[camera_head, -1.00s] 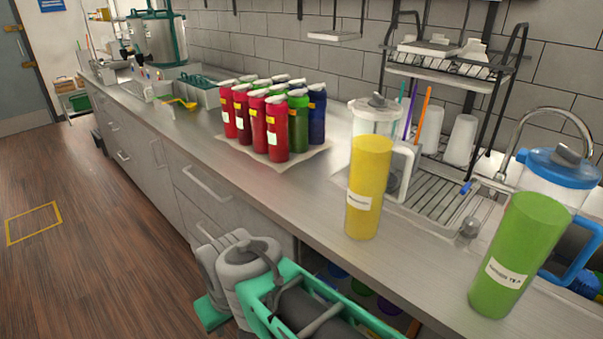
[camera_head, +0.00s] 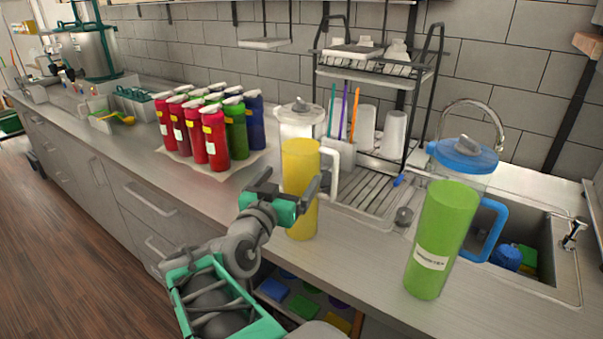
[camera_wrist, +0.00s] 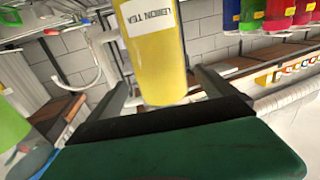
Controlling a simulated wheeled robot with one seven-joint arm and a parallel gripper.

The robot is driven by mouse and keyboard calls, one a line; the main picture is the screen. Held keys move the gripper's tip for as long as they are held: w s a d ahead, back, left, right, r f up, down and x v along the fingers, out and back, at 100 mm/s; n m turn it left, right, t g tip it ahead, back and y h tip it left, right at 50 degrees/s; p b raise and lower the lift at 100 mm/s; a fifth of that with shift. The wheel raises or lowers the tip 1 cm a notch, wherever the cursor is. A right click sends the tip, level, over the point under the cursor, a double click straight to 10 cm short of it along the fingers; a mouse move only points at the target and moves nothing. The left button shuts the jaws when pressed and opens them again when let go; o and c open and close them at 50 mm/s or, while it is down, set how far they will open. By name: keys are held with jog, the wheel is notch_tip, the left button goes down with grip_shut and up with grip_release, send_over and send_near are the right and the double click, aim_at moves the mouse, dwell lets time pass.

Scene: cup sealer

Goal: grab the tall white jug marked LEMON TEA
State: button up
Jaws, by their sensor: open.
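The tall jug (camera_head: 300,165) holds yellow liquid and has a white lid and white handle. It stands upright on the counter, with its handle to the right in the head view. In the wrist view the yellow jug (camera_wrist: 155,75) is upside down, and its white label reads LEMON TEA. My gripper (camera_head: 290,186) is open at the jug's near side, around mid-height. In the wrist view its two dark fingers (camera_wrist: 163,88) lie to either side of the jug. I cannot tell whether either finger touches it.
A green jug (camera_head: 443,240) with a blue lid and handle stands to the right, by the sink (camera_head: 535,270). Several red, green and blue bottles (camera_head: 210,135) stand left on a mat. A drying rack (camera_head: 375,75) stands behind. Counter between the two jugs is clear.

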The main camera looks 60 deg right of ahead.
jog(key=shift+o, duration=0.2)
jog(key=d+p, duration=0.1)
jog(key=d, duration=0.1)
jog(key=d+p, duration=0.1)
jog(key=d, duration=0.2)
jog(key=d+p, duration=0.1)
jog(key=d, duration=0.1)
jog(key=shift+w+d+r, duration=0.1)
jog(key=shift+w+d, duration=0.15)
jog(key=shift+a, duration=0.1)
jog(key=shift+c, duration=0.4)
jog(key=c, duration=1.7)
jog(key=shift+r, duration=0.3)
jog(key=shift+c, duration=0.5)
